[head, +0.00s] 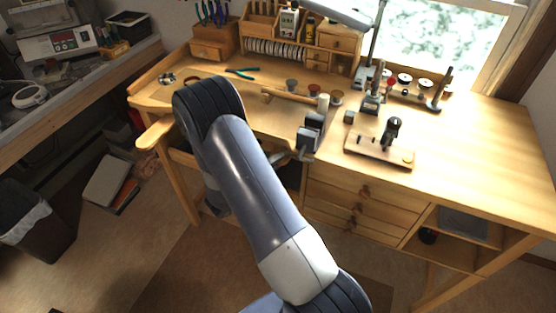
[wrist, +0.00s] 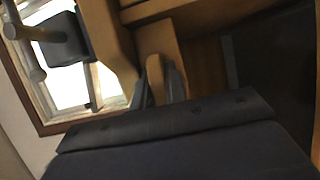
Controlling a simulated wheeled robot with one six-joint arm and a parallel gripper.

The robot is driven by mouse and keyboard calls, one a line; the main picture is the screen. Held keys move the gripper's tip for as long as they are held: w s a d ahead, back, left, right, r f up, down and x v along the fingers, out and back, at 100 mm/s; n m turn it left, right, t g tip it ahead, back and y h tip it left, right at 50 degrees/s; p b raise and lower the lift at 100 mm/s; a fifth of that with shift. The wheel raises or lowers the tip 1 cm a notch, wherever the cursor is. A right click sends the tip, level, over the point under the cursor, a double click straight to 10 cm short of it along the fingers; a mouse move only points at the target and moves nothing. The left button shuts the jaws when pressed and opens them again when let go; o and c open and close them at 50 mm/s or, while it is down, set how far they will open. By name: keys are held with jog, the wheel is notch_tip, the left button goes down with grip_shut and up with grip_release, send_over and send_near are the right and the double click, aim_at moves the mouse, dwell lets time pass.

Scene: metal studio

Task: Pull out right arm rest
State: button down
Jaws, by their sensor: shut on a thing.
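The wooden workbench (head: 470,140) has a pale left arm rest (head: 155,132) sticking out from its front left edge. In the wrist view, the rounded wooden end of the right arm rest (wrist: 154,70) lies between the two dark fingers of my gripper (wrist: 160,88). The gripper is shut on it, under the bench top's edge. In the head view, my gripper (head: 290,157) shows only partly at the bench's front, beyond my arm, and I cannot make out the right arm rest there. How far it is out is unclear.
A dark vise-like block (head: 311,132) sits on the bench edge just above my gripper, and in the wrist view (wrist: 62,38) at upper left. Drawers (head: 350,205) are right of the gripper. A wooden board with a small tool (head: 380,148) stands on top.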

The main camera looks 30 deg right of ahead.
jog(key=shift+s+a+f, duration=0.1)
jog(key=shift+s+a, duration=0.05)
jog(key=shift+a, duration=0.15)
jog(key=s+a+b, duration=0.6)
jog(key=a, duration=0.2)
jog(key=shift+s+a, duration=0.25)
jog(key=shift+s, duration=0.15)
jog(key=c, duration=1.4)
grip_release()
jog(key=shift+c, duration=0.2)
jog(key=b+v, duration=0.2)
jog(key=v, duration=0.9)
jog(key=shift+w+d, duration=0.1)
jog(key=shift+d, duration=0.05)
